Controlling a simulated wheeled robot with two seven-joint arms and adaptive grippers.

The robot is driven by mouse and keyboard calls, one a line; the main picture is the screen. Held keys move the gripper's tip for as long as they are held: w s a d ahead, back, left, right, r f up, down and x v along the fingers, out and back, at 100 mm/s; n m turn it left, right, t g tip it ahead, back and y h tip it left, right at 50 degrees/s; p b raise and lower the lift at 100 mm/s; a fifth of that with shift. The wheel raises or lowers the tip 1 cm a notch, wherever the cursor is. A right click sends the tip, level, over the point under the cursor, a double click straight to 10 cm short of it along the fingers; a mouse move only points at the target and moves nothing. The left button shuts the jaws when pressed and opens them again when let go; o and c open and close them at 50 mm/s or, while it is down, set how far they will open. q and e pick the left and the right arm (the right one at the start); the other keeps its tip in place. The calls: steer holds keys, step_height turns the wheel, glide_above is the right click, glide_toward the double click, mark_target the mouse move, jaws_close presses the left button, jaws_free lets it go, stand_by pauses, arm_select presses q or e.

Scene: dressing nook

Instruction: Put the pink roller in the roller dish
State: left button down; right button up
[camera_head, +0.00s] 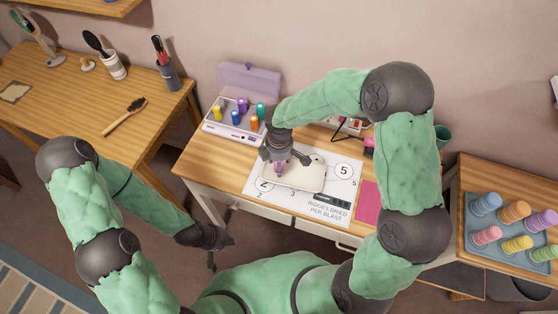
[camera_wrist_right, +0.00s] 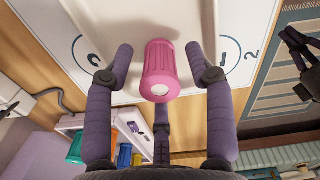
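A pink ridged roller (camera_wrist_right: 162,72) stands end-on between the spread fingers of my right gripper (camera_wrist_right: 163,72), with gaps visible on both sides. The roller (camera_head: 279,169) is over the pale dish (camera_head: 309,179) in the head view, mostly hidden by the gripper (camera_head: 282,158); I cannot tell whether it touches the dish floor. The dish also shows in the wrist view (camera_wrist_right: 122,22). My left gripper (camera_head: 214,245) hangs empty in front of the desk's left side, fingers apart; it also shows in the wrist view (camera_wrist_right: 300,62).
The dish sits on a printed white mat (camera_head: 333,205). A lilac open case (camera_head: 213,127) with several colored rollers stands behind left. A pink pad (camera_head: 367,200) lies right of the mat. A blue tray (camera_head: 482,246) at right holds several larger rollers, one pink.

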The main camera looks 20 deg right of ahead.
step_height(320, 180, up, 12)
steer(key=p, duration=0.4)
steer(key=shift+r, duration=0.25)
